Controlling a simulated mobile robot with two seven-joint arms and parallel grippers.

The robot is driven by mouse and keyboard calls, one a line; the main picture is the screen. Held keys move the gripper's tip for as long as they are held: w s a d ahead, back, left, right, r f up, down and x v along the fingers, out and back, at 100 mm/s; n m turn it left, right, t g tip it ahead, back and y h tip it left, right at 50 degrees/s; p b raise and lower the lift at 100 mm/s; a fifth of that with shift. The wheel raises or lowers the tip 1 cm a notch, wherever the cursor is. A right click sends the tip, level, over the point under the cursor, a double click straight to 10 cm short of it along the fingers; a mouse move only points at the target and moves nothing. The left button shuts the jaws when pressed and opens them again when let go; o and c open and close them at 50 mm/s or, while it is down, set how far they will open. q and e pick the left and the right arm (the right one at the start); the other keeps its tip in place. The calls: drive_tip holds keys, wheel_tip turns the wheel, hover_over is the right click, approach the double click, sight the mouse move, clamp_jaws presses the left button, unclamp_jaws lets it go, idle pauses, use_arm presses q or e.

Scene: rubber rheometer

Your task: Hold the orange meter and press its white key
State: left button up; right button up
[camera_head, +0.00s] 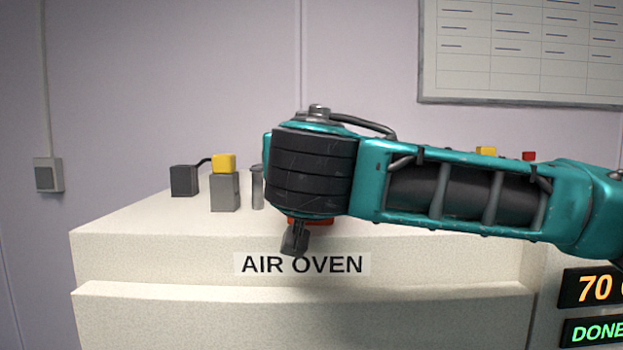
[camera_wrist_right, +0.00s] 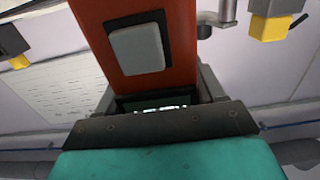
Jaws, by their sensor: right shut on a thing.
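The orange meter (camera_wrist_right: 182,35) fills the middle of the right wrist view, with its light grey-white key (camera_wrist_right: 137,49) in a dark frame on the face turned to the camera. A dark display (camera_wrist_right: 155,104) with bright characters sits below the key, partly covered by the gripper's body. My right gripper (camera_wrist_right: 158,88) is shut on the meter, its grey fingers at either side. Nothing touches the key. In the head view my right gripper (camera_head: 294,238) hangs below the black wrist, and only a sliver of the orange meter (camera_head: 320,222) shows behind it. My left gripper is not in view.
The white air oven (camera_head: 140,250) stands below my right arm. On its top are a dark grey block (camera_head: 184,181), a yellow-topped grey block (camera_head: 224,192) and a grey metal cylinder (camera_head: 257,188). Its left top is otherwise clear. A display panel (camera_head: 595,288) is at right.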

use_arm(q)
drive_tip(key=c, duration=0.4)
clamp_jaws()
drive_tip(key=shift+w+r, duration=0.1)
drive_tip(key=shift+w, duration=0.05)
